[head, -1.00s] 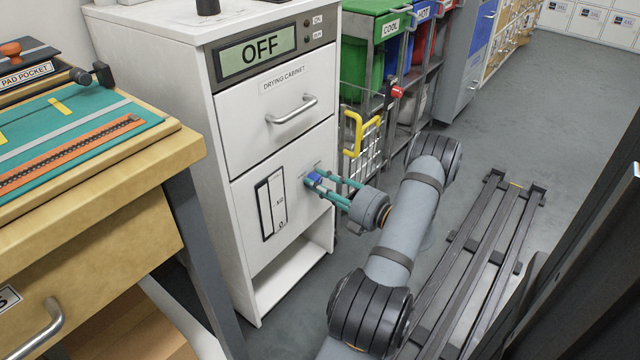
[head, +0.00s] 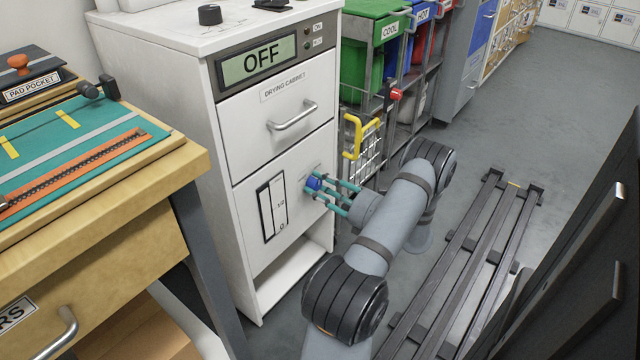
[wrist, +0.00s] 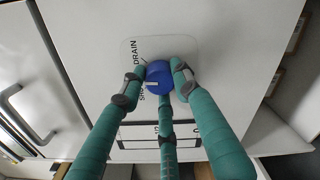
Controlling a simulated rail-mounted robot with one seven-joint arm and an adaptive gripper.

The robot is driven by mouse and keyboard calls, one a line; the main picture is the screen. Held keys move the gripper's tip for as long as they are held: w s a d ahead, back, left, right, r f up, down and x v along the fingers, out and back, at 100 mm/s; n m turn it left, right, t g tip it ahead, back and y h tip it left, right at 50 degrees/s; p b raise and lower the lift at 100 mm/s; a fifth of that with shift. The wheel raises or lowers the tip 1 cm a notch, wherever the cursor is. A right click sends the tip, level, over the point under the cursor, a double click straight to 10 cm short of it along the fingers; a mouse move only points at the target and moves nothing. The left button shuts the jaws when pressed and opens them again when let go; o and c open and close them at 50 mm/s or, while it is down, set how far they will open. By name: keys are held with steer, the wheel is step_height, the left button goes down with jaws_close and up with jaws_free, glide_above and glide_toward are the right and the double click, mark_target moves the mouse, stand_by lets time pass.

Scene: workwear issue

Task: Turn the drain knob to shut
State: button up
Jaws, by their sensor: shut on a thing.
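The blue drain knob (head: 312,183) sits on the lower front panel of the white drying cabinet (head: 243,190). In the wrist view the knob (wrist: 159,78) has a pale pointer mark on it, aimed to the left toward the partly covered lettering beginning "SH". The word "DRAIN" (wrist: 130,53) shows above that lettering. My gripper (head: 318,189) has teal fingers closed around the knob. In the wrist view the gripper (wrist: 160,85) has fingers at the left, right and below the knob.
A level window (head: 272,208) is left of the knob on the panel. The cabinet display (head: 258,62) reads OFF. A drawer handle (head: 292,115) sticks out above. A wire basket with a yellow handle (head: 353,137) stands to the right. The workbench (head: 150,190) is at the left.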

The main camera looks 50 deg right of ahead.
steer(key=n, duration=0.5)
steer(key=shift+n+p, duration=0.3)
steer(key=shift+p, duration=0.05)
steer(key=shift+n, duration=2.2)
steer(key=o, duration=1.2)
steer(key=shift+c, duration=0.2)
steer(key=s, duration=1.2)
steer(key=shift+a, duration=0.1)
